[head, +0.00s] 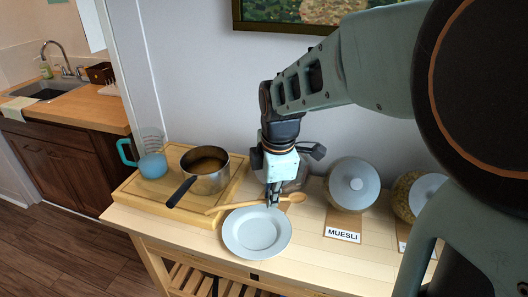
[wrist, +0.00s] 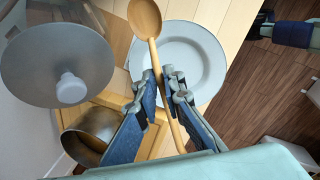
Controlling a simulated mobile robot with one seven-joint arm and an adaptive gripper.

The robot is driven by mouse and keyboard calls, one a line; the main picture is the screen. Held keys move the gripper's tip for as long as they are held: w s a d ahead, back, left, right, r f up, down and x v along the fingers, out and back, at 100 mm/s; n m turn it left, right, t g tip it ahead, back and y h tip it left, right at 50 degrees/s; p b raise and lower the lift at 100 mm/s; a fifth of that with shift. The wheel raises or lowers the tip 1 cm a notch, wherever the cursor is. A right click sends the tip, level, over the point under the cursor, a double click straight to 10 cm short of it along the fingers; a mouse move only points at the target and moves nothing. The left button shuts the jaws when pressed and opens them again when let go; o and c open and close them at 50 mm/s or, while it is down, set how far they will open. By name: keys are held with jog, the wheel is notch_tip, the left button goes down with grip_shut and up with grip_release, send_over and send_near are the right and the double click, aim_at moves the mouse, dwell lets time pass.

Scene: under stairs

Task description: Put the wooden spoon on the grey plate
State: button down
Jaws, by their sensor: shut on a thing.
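The wooden spoon (head: 232,206) is held by its handle between the fingertips of my gripper (head: 273,203), at the back rim of the grey plate (head: 257,233). Its bowl points right and its handle left. In the wrist view the fingers (wrist: 163,78) are closed on the handle, with the spoon's bowl (wrist: 145,18) beyond them and the plate (wrist: 205,55) beside and partly behind them. The plate is empty and lies flat on the table. I cannot tell how far the spoon is above the table.
A wooden tray (head: 143,202) at the left holds a saucepan (head: 207,178) and a measuring jug (head: 150,160) with blue contents. A lidded muesli jar (head: 350,190) and another jar (head: 415,195) stand to the right. Bare tabletop (head: 308,245) lies right of the plate.

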jog(key=shift+s+b+x, duration=0.25)
jog(key=shift+b+x, duration=0.65)
jog(key=shift+x, duration=0.35)
jog(key=shift+s+b+x, duration=0.25)
jog(key=shift+b+x, duration=0.65)
jog(key=shift+x, duration=0.35)
jog(key=shift+s+b+x, duration=0.3)
jog(key=shift+b+x, duration=0.6)
jog(key=shift+x, duration=0.35)
jog(key=shift+d+f, duration=0.15)
jog(key=c, duration=1.5)
grip_release()
jog(key=shift+w+p+v, duration=0.3)
jog(key=shift+p+v, duration=0.8)
jog(key=shift+v, duration=0.2)
jog(key=shift+w+p+v, duration=0.25)
jog(key=shift+p+v, duration=0.8)
jog(key=shift+v, duration=0.3)
jog(key=shift+w+p+v, duration=0.3)
jog(key=shift+p+v, duration=0.8)
jog(key=shift+v, duration=0.2)
